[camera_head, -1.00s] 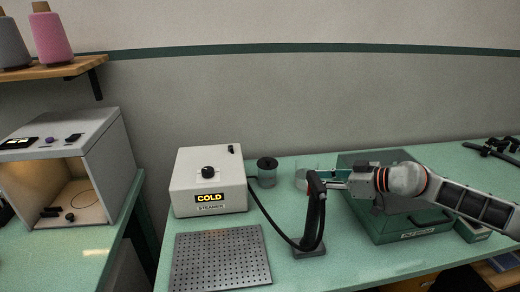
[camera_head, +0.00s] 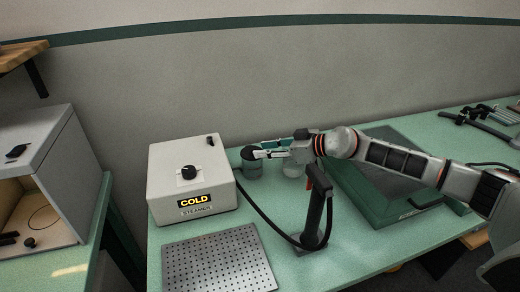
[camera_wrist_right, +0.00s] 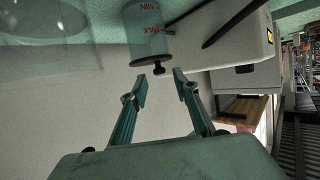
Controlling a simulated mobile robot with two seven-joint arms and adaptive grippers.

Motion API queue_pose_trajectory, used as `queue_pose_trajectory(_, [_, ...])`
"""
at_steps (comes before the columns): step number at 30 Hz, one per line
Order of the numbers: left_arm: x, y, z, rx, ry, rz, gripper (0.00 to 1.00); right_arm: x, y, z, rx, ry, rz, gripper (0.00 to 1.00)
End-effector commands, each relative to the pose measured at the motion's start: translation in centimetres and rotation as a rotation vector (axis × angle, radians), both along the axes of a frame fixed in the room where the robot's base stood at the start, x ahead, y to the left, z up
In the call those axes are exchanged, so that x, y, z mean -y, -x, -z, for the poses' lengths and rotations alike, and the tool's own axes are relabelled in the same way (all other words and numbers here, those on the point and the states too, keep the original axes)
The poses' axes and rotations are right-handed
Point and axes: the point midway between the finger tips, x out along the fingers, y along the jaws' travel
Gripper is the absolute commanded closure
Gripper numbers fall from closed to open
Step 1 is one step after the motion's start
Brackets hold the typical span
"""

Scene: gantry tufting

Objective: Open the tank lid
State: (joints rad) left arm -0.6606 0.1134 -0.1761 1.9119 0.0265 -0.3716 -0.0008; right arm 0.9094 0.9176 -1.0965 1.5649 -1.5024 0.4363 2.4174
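The tank (camera_head: 252,169) is a small clear cylinder with a dark lid (camera_head: 249,153), standing right of the steamer box (camera_head: 190,182). In the right wrist view the tank (camera_wrist_right: 147,30) appears upside down, with red MIN and MAX marks, and its lid has a black knob (camera_wrist_right: 159,70). My right gripper (camera_head: 257,149) reaches in from the right at lid height and partly covers the tank. In the wrist view its fingers (camera_wrist_right: 160,84) are open, with the knob just beyond the gap between the tips. The lid appears seated on the tank. My left gripper is not in view.
A steamer wand on a stand (camera_head: 315,215) with a black hose is below my right forearm. A clear glass vessel (camera_head: 292,170) stands right of the tank. A perforated metal plate (camera_head: 218,262) lies in front, and a green case (camera_head: 375,190) stands to the right.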

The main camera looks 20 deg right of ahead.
Motion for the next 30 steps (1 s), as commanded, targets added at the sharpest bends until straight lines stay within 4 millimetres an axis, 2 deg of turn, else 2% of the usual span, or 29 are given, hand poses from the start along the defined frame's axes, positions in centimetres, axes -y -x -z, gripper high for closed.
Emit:
queue_pose_trajectory(6, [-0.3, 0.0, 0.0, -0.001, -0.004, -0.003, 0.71, -1.2, -1.3, 0.7, 0.002, 0.000, 0.001, 0.70])
queue_pose_trajectory(15, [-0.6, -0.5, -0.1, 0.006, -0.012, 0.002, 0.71, -1.3, -1.4, 0.8, 0.001, 0.001, 0.001, 0.70])
queue_pose_trajectory(18, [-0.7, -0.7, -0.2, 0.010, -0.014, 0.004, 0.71, -1.3, -1.4, 0.8, 0.001, 0.001, 0.001, 0.96])
queue_pose_trajectory(19, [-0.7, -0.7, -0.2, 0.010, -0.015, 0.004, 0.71, -1.3, -1.4, 0.8, 0.001, 0.001, 0.001, 1.00])
queue_pose_trajectory(30, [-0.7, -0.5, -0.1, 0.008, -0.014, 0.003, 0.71, -1.3, -1.6, 0.4, -0.031, 0.000, 0.000, 1.00])
